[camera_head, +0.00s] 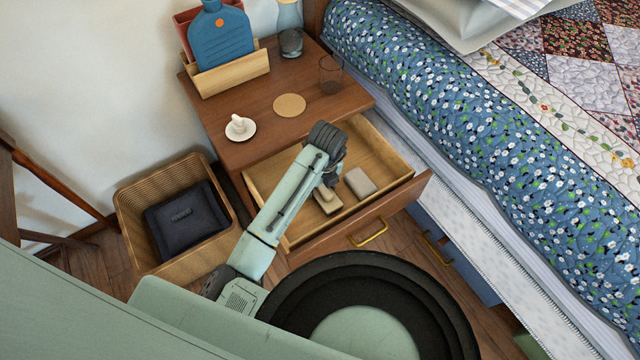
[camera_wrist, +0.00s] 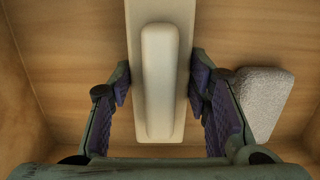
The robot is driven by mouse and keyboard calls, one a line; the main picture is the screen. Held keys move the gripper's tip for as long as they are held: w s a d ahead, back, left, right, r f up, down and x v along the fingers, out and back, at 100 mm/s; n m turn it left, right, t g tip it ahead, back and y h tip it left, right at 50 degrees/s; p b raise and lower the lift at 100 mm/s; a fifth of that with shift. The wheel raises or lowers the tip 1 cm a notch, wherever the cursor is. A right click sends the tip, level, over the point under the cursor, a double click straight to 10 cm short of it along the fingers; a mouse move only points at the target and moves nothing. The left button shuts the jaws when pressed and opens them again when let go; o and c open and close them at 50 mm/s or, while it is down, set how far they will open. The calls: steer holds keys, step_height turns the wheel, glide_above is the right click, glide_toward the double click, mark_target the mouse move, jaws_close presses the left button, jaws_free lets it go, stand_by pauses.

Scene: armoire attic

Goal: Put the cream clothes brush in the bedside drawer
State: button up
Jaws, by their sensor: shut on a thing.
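The bedside drawer (camera_head: 415,190) is pulled open from the wooden nightstand. The cream clothes brush (camera_head: 327,202) is inside the drawer's outline, below my wrist; it also shows in the wrist view (camera_wrist: 160,80), with a raised lighter strip along its back. My gripper (camera_wrist: 158,88) points down into the drawer, with one finger on each side of the brush, shut on it. In the head view my wrist hides part of the brush. I cannot tell whether the brush touches the drawer floor.
A grey block (camera_head: 360,182) lies in the drawer to the right of the brush. The nightstand top (camera_head: 262,115) holds a small white dish (camera_head: 240,129), a coaster (camera_head: 289,105) and glasses. A wicker basket (camera_head: 135,210) stands left; the bed (camera_head: 470,130) is close on the right.

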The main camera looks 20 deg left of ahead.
mark_target(323, 187)
steer(key=shift+f, duration=0.1)
steer(key=shift+f, duration=0.15)
steer(key=o, duration=1.1)
step_height(323, 187, up, 12)
steer(key=d, duration=0.1)
steer(key=shift+s+r+b, duration=0.25)
steer(key=shift+s+b, duration=0.1)
steer(key=shift+s, duration=0.1)
